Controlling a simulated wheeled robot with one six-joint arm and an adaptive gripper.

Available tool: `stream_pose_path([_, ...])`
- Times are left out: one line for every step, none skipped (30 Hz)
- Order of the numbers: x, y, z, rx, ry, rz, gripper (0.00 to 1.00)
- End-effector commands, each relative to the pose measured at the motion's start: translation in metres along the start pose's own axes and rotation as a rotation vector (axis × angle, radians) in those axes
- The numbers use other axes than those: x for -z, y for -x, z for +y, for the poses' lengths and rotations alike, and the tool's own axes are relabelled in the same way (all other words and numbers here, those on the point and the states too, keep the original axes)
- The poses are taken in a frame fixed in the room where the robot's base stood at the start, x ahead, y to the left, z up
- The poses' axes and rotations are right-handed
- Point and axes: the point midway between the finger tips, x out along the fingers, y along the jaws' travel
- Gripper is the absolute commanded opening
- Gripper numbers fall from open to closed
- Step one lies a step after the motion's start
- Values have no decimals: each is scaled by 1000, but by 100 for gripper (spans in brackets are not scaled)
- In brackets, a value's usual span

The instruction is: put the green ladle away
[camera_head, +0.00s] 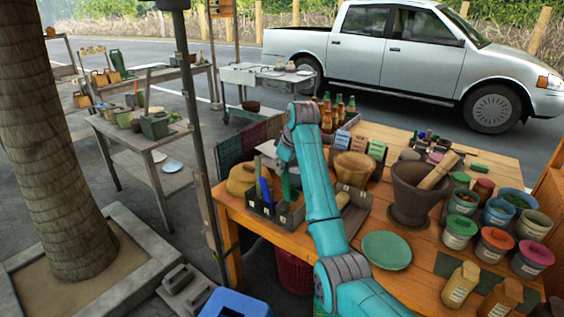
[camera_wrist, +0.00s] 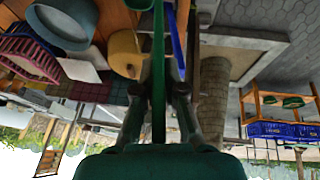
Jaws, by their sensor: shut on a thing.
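My gripper (camera_wrist: 165,92) is shut on the green ladle (camera_wrist: 158,70), whose long thin handle runs between the fingers in the wrist view. In the head view the ladle (camera_head: 286,186) hangs below my wrist, partly hidden by my arm, over the dark utensil caddy (camera_head: 259,208) at the table's left end. A blue-handled utensil (camera_head: 265,190) stands in the caddy; it also shows beside the fingers in the wrist view (camera_wrist: 178,45). Whether the ladle's lower end is inside a compartment is hidden.
A round tan pot (camera_head: 240,180) is left of the caddy. A wooden roller (camera_head: 342,200), a mortar with pestle (camera_head: 412,195) and a green plate (camera_head: 387,250) are to the right. A dark metal post (camera_head: 196,130) stands near the table's left edge.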

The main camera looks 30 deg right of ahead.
Motion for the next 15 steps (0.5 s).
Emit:
stream_pose_path([-2, -4, -1, 0, 0, 0, 0])
stream_pose_path([-3, -6, -1, 0, 0, 0, 0])
stream_pose_path([-4, -10, -2, 0, 0, 0, 0])
stream_pose_path([-5, -12, -2, 0, 0, -1, 0])
stream_pose_path([-6, -15, -2, 1, 0, -1, 0])
stream_pose_path([-8, -18, -3, 1, -1, -1, 0])
stream_pose_path([-8, -20, -3, 1, -1, -1, 0])
stream_pose_path([-9, -22, -4, 0, -1, -1, 0])
stream_pose_path([-10, -25, -4, 0, 0, 0, 0])
stream_pose_path([-11, -28, -4, 0, 0, 0, 0])
stream_pose_path([-12, -30, -5, 0, -1, 0, 0])
stream_pose_path([-14, -33, -6, 1, -1, -1, 0])
stream_pose_path([-15, -36, -6, 1, -1, -1, 0])
stream_pose_path([-16, -38, -6, 1, -1, -1, 0])
stream_pose_path([-17, -41, -7, 1, -1, -1, 0])
